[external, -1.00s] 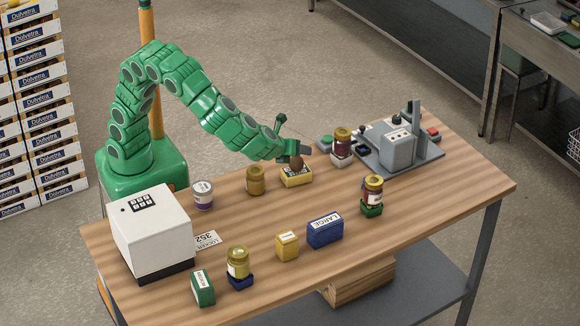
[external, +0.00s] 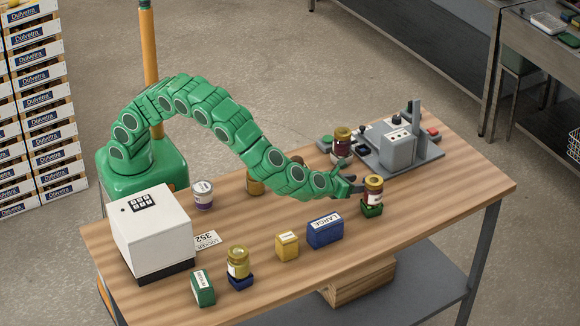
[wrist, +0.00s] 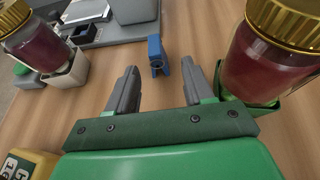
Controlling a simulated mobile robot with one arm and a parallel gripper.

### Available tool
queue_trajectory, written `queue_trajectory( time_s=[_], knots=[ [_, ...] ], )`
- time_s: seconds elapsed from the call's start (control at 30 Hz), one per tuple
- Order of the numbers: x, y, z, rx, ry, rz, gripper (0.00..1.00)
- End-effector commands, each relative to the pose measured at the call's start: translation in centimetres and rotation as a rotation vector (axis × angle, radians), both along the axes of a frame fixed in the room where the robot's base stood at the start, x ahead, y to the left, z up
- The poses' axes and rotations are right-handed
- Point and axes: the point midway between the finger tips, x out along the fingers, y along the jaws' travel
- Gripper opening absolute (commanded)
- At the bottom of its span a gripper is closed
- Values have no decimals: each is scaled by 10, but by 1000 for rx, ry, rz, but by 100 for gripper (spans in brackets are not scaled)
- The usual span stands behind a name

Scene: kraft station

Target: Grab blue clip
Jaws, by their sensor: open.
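The blue clip (wrist: 156,55) stands on the wooden table just ahead of my gripper in the wrist view, between the lines of the two fingers. I cannot make it out in the external view. My gripper (wrist: 160,76) is open and empty, with the grey fingers apart on either side and the clip slightly beyond the tips. In the external view my gripper (external: 356,186) is low over the table, beside a gold-lidded jar.
The gold-lidded jar (external: 374,188) in a green holder is close to my right finger in the wrist view (wrist: 268,62). Another jar (external: 342,142) in a white holder stands left of the clip in the wrist view. A grey device (external: 398,148) stands behind. A blue LARGE box (external: 325,233) is nearer the front.

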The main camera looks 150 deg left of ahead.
Motion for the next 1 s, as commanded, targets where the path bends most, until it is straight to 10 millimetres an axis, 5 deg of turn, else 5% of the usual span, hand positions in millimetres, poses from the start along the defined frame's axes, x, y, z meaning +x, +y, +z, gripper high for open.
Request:
queue_trajectory(
  time_s=[1.0],
  knots=[
    [-11,74,-26,0,1,-3,52]
  ],
)
